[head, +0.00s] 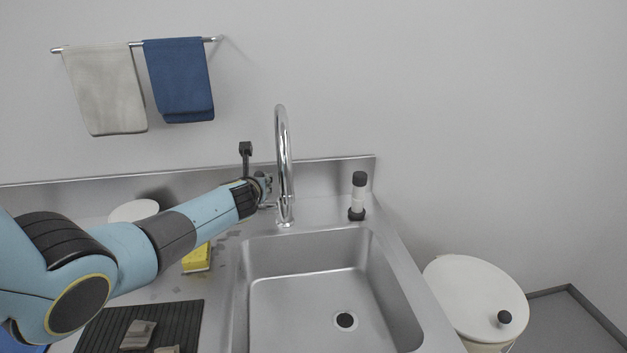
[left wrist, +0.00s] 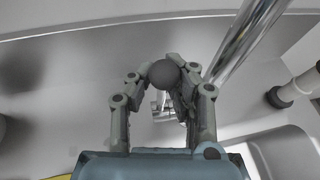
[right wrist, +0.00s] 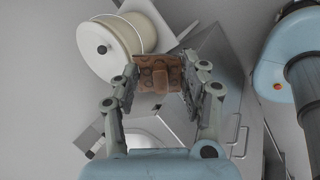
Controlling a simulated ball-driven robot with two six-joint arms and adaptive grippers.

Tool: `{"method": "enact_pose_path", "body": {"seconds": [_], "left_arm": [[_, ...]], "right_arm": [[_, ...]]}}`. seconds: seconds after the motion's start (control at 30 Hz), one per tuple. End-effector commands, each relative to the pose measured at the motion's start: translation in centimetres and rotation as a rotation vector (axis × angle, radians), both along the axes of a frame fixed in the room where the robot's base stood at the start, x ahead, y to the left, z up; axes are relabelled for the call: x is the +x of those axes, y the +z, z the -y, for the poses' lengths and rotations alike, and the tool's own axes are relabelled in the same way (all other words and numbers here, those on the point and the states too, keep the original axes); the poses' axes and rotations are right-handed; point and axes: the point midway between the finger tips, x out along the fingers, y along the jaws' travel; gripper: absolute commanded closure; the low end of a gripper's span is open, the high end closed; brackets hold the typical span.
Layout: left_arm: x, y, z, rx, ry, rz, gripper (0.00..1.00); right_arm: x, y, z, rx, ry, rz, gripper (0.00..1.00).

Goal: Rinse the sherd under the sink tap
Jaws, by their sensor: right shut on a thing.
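The sherd (right wrist: 158,73) is a reddish-brown piece with dark markings, seen in the right wrist view. My right gripper (right wrist: 157,80) is shut on it; neither shows in the head view. The steel tap (head: 283,150) has a tall curved spout behind the sink basin (head: 310,300). No water stream is visible. My left gripper (head: 266,190) is at the tap's left side, near its base. In the left wrist view its fingers (left wrist: 164,76) stand apart on both sides of a dark round knob (left wrist: 165,73); whether they touch it is unclear.
A yellow sponge (head: 197,258) and a dark ribbed mat (head: 100,329) with pieces on it lie left of the basin. A black-and-white cylinder (head: 358,196) stands at the back right. A white lidded bin (head: 470,290) stands right of the counter. The basin is empty.

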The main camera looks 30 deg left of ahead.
Motion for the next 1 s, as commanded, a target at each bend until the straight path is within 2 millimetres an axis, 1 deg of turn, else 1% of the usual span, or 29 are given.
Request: {"method": "enact_pose_path", "body": {"seconds": [0.03,0.1,0.37,0.53,0.67,1.0], "left_arm": [[0.0,0.0,0.0,0.000,-0.001,0.000,0.76],[0.0,0.0,0.1,-0.001,-0.001,0.001,0.67],[0.0,0.0,0.2,-0.002,-0.001,0.000,0.67],[-0.7,0.2,0.5,-0.001,-0.001,0.003,0.67],[-2.0,0.8,1.3,-0.002,-0.002,0.003,0.67],[-7.3,3.1,4.2,-0.002,-0.002,0.000,0.67]], "right_arm": [[0.0,0.0,0.0,0.000,0.000,0.000,0.89],[0.0,0.0,0.0,0.000,0.000,0.000,0.89],[0.0,0.0,0.0,0.000,0.000,0.001,0.89],[0.0,0.0,0.0,0.000,0.000,0.001,0.89],[0.0,0.0,0.0,0.000,0.000,0.001,0.89],[0.0,0.0,0.0,0.000,0.000,0.001,0.89]]}}
